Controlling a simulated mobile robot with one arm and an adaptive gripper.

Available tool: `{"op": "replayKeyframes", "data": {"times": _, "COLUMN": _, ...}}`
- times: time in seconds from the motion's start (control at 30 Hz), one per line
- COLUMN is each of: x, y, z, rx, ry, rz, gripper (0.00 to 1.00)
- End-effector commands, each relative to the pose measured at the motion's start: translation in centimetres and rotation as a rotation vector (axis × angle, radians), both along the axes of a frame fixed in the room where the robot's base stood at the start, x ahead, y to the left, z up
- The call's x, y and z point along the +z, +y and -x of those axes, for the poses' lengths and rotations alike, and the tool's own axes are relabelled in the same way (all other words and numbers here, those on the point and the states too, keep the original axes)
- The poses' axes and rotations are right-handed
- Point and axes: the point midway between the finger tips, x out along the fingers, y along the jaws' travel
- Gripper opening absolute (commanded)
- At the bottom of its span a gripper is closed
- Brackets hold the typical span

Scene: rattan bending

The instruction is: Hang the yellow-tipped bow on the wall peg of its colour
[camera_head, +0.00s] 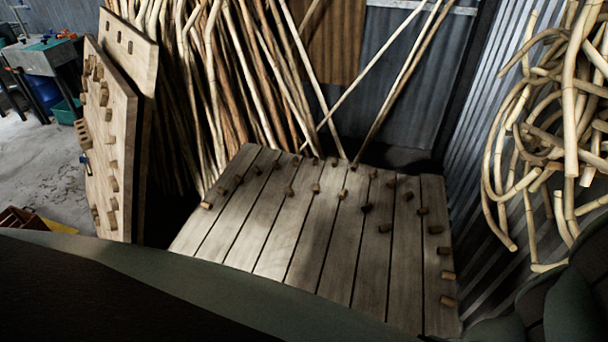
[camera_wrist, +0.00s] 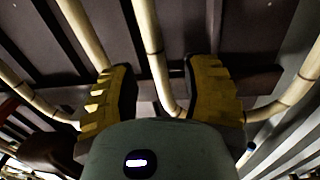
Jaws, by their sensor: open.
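My gripper (camera_wrist: 162,68) is open in the wrist view, with its two yellow ribbed fingers well apart. A pale rattan piece (camera_wrist: 152,50) runs down between the fingers. Its lower part curves behind my gripper's body, and I cannot tell whether it touches a finger. More rattan shows beside the left finger (camera_wrist: 82,35), at the far left (camera_wrist: 30,95) and at the right (camera_wrist: 298,92). I see no yellow tip on any of them, so I cannot tell which is the yellow-tipped bow. No coloured wall peg is clear in either view.
In the head view, a slatted bench (camera_head: 300,225) carries several wooden pegs. Pegged boards (camera_head: 108,130) lean at the left, straight poles (camera_head: 235,80) behind, and bent rattan (camera_head: 540,150) hangs at the right wall. A small blue end (camera_wrist: 249,148) shows in the wrist view.

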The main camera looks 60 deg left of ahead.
Motion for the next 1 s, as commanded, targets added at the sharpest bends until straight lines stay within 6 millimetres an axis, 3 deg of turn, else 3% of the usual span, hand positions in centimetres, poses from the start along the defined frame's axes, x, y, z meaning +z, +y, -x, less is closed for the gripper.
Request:
{"op": "replayKeyframes", "data": {"times": 0.4, "x": 0.0, "y": 5.3, "z": 3.6, "rx": 0.005, "ry": -0.001, "rz": -0.002, "gripper": 0.47}}
{"op": "replayKeyframes", "data": {"times": 1.0, "x": 0.1, "y": 6.4, "z": 4.5, "rx": 0.003, "ry": -0.003, "rz": 0.002, "gripper": 0.47}}
